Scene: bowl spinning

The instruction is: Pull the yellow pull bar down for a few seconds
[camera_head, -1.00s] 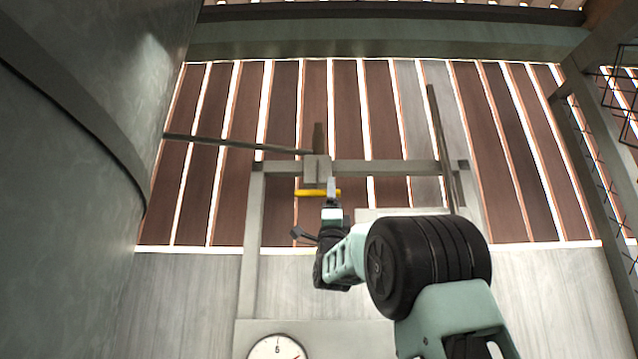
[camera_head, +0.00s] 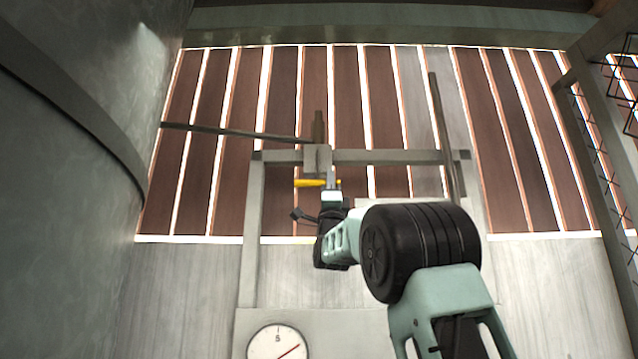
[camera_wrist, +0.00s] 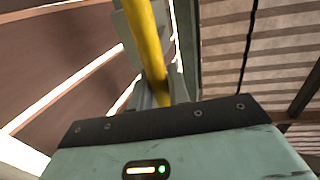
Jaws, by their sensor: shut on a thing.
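The yellow pull bar (camera_head: 311,183) hangs just below a grey block on the crossbeam of a grey frame. In the wrist view the bar (camera_wrist: 147,50) runs down between my fingers. My gripper (camera_head: 331,184) reaches up to the bar's right part and is shut on it. In the wrist view my gripper (camera_wrist: 158,93) has a grey finger on each side of the bar; the fingertips are partly hidden by the bar.
A grey block (camera_head: 317,158) sits on the crossbeam (camera_head: 385,156), with a thin dark rod (camera_head: 235,134) reaching left from it. A round dial (camera_head: 277,344) is at the bottom. A large grey tank (camera_head: 70,190) fills the left side. A wire mesh rack (camera_head: 625,95) stands at right.

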